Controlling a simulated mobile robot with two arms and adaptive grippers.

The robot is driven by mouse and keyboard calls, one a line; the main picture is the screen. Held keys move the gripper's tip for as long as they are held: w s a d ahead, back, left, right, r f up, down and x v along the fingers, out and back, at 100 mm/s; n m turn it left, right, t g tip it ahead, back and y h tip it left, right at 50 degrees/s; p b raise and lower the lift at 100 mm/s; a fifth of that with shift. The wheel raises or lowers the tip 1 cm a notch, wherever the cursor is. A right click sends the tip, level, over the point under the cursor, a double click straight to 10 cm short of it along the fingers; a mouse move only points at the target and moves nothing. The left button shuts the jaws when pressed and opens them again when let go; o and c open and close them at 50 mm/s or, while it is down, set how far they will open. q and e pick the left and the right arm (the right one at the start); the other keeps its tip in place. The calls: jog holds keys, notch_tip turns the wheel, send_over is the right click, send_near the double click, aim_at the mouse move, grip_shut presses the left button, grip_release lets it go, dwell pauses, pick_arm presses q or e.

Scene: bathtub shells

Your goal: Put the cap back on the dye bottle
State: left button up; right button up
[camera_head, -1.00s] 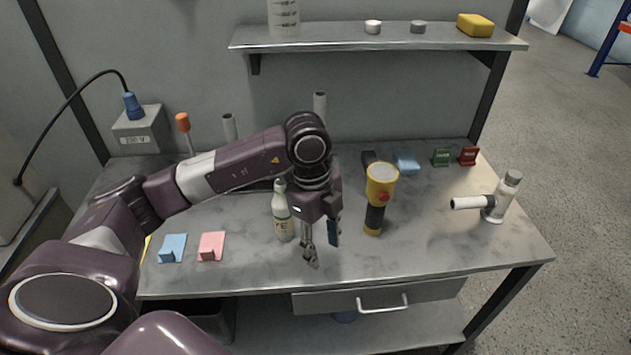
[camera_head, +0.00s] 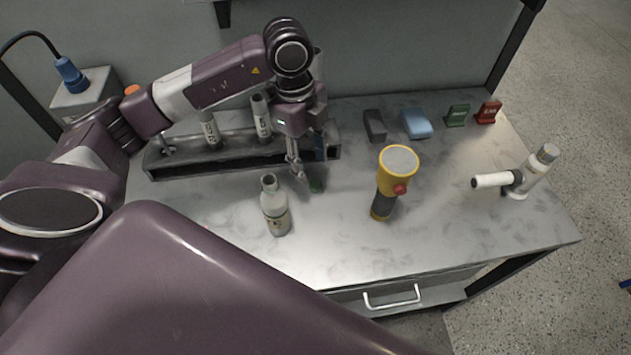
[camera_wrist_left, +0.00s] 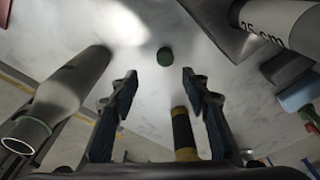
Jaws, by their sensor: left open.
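The dye bottle (camera_head: 275,212) stands upright and uncapped on the bench, with its open neck showing. In the left wrist view the bottle (camera_wrist_left: 66,92) is at the left, outside the fingers. A small dark green round cap (camera_head: 316,186) lies on the bench to the right of the bottle. In the left wrist view the cap (camera_wrist_left: 165,56) shows beyond the fingertips, between their lines. My left gripper (camera_head: 308,170) points down close to the cap, behind and right of the bottle. Its fingers (camera_wrist_left: 160,75) are open with nothing between them. My right gripper is not in view.
A yellow flashlight (camera_head: 390,180) stands to the right of the cap. A grey rack (camera_head: 190,168) with tubes is behind the bottle. Blue (camera_head: 416,123) and dark (camera_head: 375,125) blocks lie at the back. A white-handled tool (camera_head: 520,180) stands at the right. The front bench is fairly clear.

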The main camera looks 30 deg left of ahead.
aim_at(316, 184)
pick_arm(q)
notch_tip(316, 184, down, 2)
jog(key=shift+w+d+f+p, duration=0.1)
jog(key=shift+f+p, duration=0.15)
jog(key=shift+p, duration=0.05)
jog(key=shift+f, duration=0.2)
jog(key=f, duration=0.1)
jog(key=f+p, duration=0.1)
jog(key=f, duration=0.1)
jog(key=f+p, duration=0.1)
jog(key=shift+w+d+f, duration=0.15)
jog(key=shift+w+f, duration=0.05)
jog(key=shift+w, duration=0.15)
jog(key=shift+f, duration=0.25)
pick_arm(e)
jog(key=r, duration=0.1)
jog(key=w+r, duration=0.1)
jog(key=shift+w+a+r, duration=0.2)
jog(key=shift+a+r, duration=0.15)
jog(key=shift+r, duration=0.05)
pick_arm(q)
jog(key=c, duration=0.8)
